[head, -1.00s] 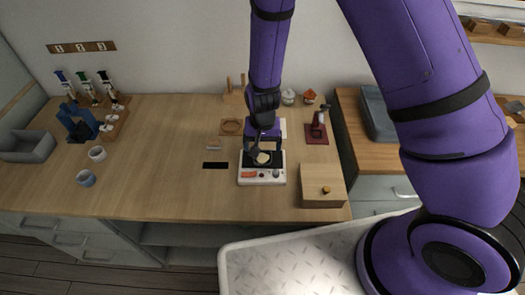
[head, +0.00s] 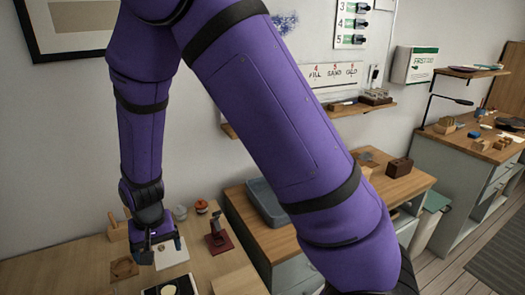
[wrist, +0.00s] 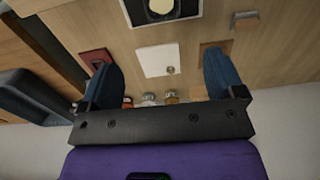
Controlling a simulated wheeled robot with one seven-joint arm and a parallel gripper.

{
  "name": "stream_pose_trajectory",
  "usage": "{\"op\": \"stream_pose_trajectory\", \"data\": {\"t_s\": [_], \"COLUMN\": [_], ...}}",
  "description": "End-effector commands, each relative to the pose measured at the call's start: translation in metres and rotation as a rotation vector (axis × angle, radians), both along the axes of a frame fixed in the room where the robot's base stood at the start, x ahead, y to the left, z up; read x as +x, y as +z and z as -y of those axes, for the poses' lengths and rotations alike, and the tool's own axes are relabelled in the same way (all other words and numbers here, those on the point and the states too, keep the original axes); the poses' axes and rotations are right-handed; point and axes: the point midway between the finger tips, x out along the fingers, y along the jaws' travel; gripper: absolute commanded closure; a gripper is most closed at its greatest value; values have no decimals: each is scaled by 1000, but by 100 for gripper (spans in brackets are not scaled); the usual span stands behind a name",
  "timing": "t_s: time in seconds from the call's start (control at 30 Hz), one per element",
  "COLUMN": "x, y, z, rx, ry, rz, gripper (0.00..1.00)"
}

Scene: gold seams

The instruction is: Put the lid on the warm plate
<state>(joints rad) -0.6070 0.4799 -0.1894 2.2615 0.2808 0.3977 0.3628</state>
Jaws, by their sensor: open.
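The warm plate is a white-edged unit with a black top (wrist: 138,12) and a pale round piece on it. It is cut by the top edge of the wrist view and the bottom edge of the head view. A flat white square with a small knob (wrist: 155,58), which may be the lid, lies on the bench beyond the plate. My gripper (wrist: 160,70) is open, with its two blue fingers apart and nothing visible between them. In the head view my gripper (head: 160,254) is above the bench by the white square; its exact height is unclear.
A brown tile (head: 123,268) lies left of the white square and a red mat (head: 219,242) lies right of it. Small jars (head: 202,207) stand near the wall. A wooden box (head: 240,282) is at the front right. A grey tray (head: 266,203) sits on the side counter.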

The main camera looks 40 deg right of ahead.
Motion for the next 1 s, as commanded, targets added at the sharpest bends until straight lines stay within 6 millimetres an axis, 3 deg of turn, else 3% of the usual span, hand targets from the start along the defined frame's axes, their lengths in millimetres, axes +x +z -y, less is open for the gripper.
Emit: {"op": "stream_pose_trajectory", "data": {"t_s": [0.2, 0.47, 0.7, 1.0], "x": [-4, -28, -66, -129], "y": [79, 161, 223, 279], "z": [31, 76, 117, 163], "rx": [66, 106, 107, 54], "ry": [23, 66, 105, 143], "rz": [59, 141, 229, 345], "gripper": [12, 12, 12, 12]}}
